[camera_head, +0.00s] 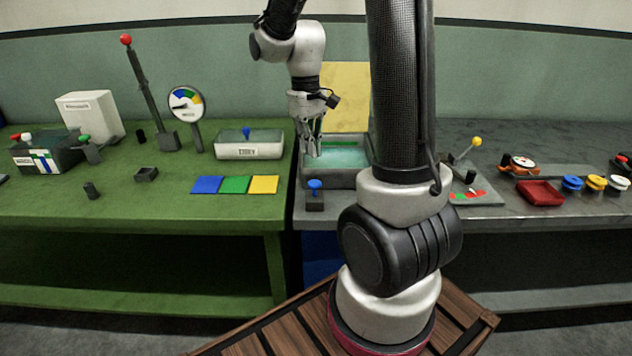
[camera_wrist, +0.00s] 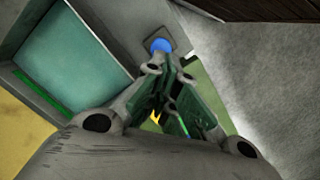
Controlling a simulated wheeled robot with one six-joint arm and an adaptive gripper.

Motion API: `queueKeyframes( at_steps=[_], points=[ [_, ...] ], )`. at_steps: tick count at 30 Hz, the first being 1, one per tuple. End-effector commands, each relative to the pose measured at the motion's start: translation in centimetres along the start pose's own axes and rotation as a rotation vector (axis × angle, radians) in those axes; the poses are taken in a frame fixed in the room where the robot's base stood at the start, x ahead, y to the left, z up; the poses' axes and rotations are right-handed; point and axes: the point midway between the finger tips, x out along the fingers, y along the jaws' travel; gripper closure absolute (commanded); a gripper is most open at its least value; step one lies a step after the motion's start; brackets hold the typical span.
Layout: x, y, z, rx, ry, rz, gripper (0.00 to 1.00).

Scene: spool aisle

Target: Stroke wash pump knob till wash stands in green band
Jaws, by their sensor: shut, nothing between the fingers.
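The wash pump knob (camera_head: 315,185) is blue and stands on a small dark base in front of the wash basin. In the wrist view the knob (camera_wrist: 160,45) shows just beyond my fingertips, seen from above. The grey basin (camera_head: 350,179) holds teal wash (camera_head: 345,157). In the wrist view a bright green band (camera_wrist: 40,88) runs along the basin's inner wall beside the teal wash (camera_wrist: 75,50); the exact level against it is hard to tell. My gripper (camera_head: 314,152) is shut and empty, pointing down above the basin's left front, apart from the knob.
Left on the green bench are a white tray (camera_head: 249,151) with a blue knob, a dial gauge (camera_head: 185,104), a red-tipped lever (camera_head: 143,80) and coloured tiles (camera_head: 235,185). Right are a yellow-knobbed lever (camera_head: 476,142), a red tray (camera_head: 540,193) and several spools. A yellow panel (camera_head: 346,95) stands behind the basin.

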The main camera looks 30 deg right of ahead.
Motion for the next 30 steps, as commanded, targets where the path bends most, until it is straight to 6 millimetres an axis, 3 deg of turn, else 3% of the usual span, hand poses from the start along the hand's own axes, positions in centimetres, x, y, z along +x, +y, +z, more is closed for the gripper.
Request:
queueKeyframes(
  at_steps=[8,21,30],
  points=[
    [0.9,0.0,0.1,0.000,-0.004,-0.001,1.00],
    [6.0,0.0,0.1,0.000,-0.004,-0.001,1.00],
    [7.0,0.0,0.0,0.000,-0.001,0.000,1.00]
  ],
)
